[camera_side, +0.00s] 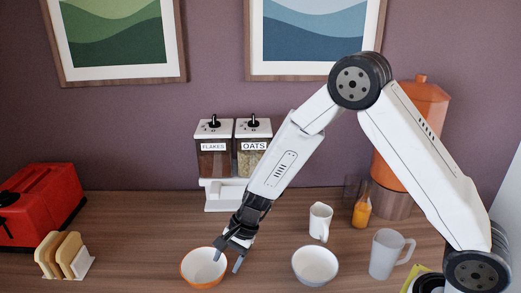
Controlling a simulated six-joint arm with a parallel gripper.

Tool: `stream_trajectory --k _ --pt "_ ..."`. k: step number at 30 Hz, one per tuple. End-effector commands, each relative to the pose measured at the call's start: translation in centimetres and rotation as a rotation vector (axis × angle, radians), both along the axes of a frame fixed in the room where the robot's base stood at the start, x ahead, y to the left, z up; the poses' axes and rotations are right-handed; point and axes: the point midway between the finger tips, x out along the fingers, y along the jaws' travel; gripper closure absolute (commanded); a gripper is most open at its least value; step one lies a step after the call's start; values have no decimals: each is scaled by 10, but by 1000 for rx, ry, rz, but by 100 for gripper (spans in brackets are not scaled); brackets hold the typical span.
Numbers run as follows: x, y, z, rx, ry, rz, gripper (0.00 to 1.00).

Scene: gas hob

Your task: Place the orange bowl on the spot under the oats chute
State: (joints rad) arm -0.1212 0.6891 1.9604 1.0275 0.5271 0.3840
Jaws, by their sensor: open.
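The orange bowl (204,268), orange outside and white inside, stands upright on the wooden counter at the lower middle. My gripper (228,262) is open and points down at the bowl's right side. One finger appears over the bowl's inside and the other outside its right rim; I cannot tell whether either touches it. The oats dispenser (252,157), labelled OATS, stands at the back beside the flakes dispenser (214,163), labelled FLAKES. Both sit on a white stand (222,196). The spot under the oats chute is partly hidden by my arm.
A white bowl (315,265) stands right of my gripper. A red toaster (38,205) and a toast rack (66,257) are at left. Counter between rack and orange bowl is clear.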

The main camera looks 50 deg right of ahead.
Motion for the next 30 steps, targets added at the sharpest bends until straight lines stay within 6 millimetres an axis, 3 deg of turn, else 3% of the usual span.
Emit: stream_trajectory --k 8,21,30 --pt "1 4 -5 0 0 2 37" --pt "5 23 -41 -1 0 1 37" --pt "6 25 -45 -2 -2 1 37"
